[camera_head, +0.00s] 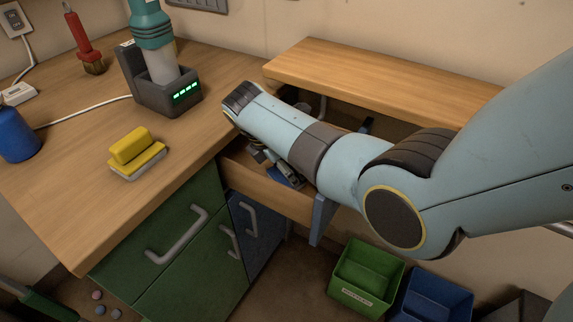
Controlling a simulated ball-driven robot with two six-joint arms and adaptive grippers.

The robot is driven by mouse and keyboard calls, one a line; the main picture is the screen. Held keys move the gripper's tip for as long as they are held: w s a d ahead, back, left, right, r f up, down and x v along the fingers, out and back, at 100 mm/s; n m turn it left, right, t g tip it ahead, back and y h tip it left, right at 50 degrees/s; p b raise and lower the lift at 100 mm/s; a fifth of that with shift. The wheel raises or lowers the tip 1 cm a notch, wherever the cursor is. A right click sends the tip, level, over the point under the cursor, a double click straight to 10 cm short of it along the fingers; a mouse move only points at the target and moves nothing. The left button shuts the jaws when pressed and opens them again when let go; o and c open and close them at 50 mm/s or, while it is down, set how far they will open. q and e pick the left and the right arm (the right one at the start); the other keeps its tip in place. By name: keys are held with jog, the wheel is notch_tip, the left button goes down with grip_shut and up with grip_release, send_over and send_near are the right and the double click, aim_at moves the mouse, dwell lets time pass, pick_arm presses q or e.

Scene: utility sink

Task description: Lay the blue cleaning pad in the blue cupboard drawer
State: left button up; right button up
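The cupboard drawer with the blue front (322,217) is pulled open below the worktop, and its light wood side (262,186) shows. My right arm reaches in from the right, across the drawer. My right gripper (276,168) points down at the open drawer, its fingers small and partly hidden by my wrist. A small patch of blue, probably the blue cleaning pad (291,180), shows at the fingers inside the drawer. I cannot tell whether the fingers grip it or whether it rests on the drawer floor. My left gripper is not in view.
A yellow block (131,146) lies on a yellow-and-grey sponge (137,163) on the worktop (70,180). A dark charger base (160,95) holds a teal-topped device. Green (365,278) and blue (437,296) bins stand on the floor. A blue container (16,136) stands at left.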

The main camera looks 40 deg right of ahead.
jog(key=o, duration=0.5)
pick_arm(q)
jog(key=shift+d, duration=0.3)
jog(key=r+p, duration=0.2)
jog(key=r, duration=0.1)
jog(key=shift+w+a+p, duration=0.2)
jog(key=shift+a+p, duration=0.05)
jog(key=shift+p, duration=0.15)
pick_arm(e)
jog(key=v, duration=1.2)
jog(key=shift+r, duration=0.1)
